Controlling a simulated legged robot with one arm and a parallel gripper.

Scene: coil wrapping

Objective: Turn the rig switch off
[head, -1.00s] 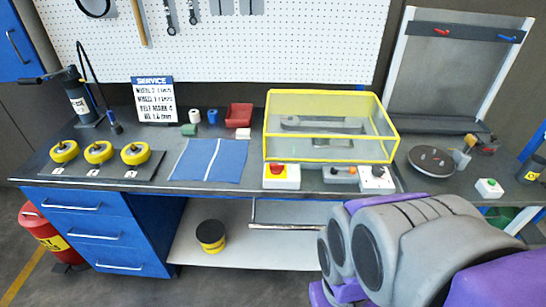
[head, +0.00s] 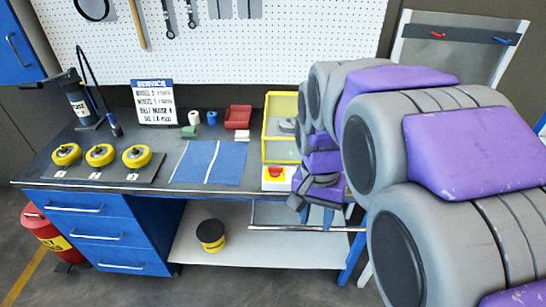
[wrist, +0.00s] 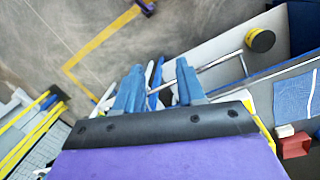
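My gripper (head: 322,215) hangs at the bench's front edge, just right of and below a white box with a yellow top and red button (head: 276,177). In the wrist view, its two blue-grey fingers (wrist: 158,78) stand apart with nothing gripped between them. The yellow-framed clear case (head: 283,128) is behind the button box, its right part hidden by my arm. The controls right of the button box are also hidden in the head view. I cannot tell which control is the rig switch or its setting.
Three yellow wheels (head: 100,155) sit on a dark plate at left. A blue cloth (head: 207,163) lies mid-bench, with a red bin (head: 238,117) behind it. A metal rail (head: 280,228) runs below the bench edge. A yellow-black tub (head: 211,235) stands on the lower shelf.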

